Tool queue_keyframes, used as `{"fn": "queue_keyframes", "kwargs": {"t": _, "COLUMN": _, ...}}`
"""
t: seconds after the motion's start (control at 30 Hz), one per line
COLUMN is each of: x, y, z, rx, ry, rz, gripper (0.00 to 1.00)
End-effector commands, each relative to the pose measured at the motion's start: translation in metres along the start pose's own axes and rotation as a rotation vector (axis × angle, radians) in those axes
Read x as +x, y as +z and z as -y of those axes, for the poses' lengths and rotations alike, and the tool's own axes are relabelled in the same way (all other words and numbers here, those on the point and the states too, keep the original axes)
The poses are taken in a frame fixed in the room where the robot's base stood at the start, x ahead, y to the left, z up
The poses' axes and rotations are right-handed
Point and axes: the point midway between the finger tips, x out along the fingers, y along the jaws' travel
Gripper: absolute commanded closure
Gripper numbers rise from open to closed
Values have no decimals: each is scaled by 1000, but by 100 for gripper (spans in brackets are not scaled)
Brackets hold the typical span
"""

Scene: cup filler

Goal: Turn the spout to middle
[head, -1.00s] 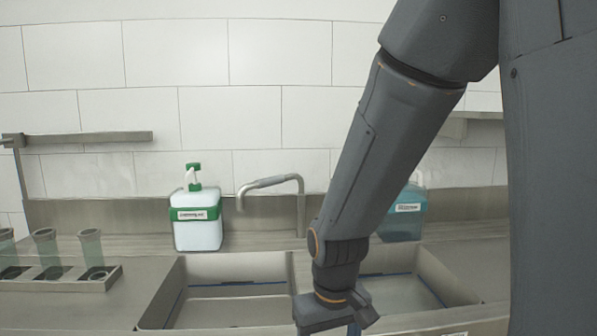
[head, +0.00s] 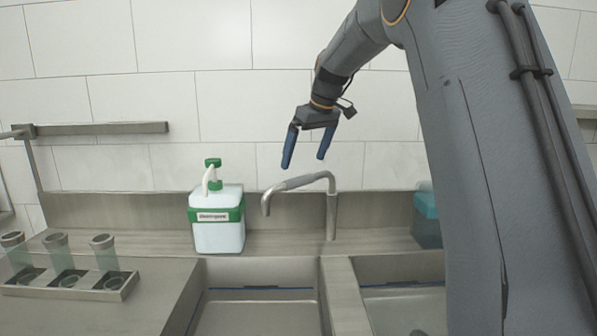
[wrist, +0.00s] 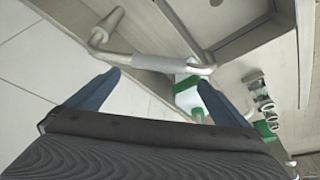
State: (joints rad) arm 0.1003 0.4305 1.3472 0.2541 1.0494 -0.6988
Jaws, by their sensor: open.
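The metal spout (head: 299,182) rises from a post (head: 331,217) behind the sinks and reaches left, with its bent tip hanging over the back of the left sink. My gripper (head: 305,164) is open, pointing down with blue fingers apart, just above the spout's arm. I see no contact in the head view. In the wrist view the spout (wrist: 150,62) crosses the picture ahead of my fingers, and my gripper (wrist: 158,82) is open and empty.
A white bottle with a green pump (head: 217,222) stands left of the spout. A teal container (head: 427,218) is at right, partly behind my arm. A rack with several clear cups (head: 70,285) is at far left. Left sink (head: 258,318) and right sink (head: 402,312) are in front.

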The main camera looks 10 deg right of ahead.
Motion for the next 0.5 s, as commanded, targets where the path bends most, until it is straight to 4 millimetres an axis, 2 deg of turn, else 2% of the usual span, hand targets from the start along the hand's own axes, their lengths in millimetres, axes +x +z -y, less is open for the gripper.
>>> {"fn": "queue_keyframes", "kwargs": {"t": 0.3, "x": 46, "y": 3, "z": -3, "rx": 8, "ry": 0, "rz": 3, "gripper": 0}}
{"fn": "queue_keyframes", "kwargs": {"t": 0.5, "x": 67, "y": 2, "z": -2, "rx": 7, "ry": 1, "rz": 1, "gripper": 0}}
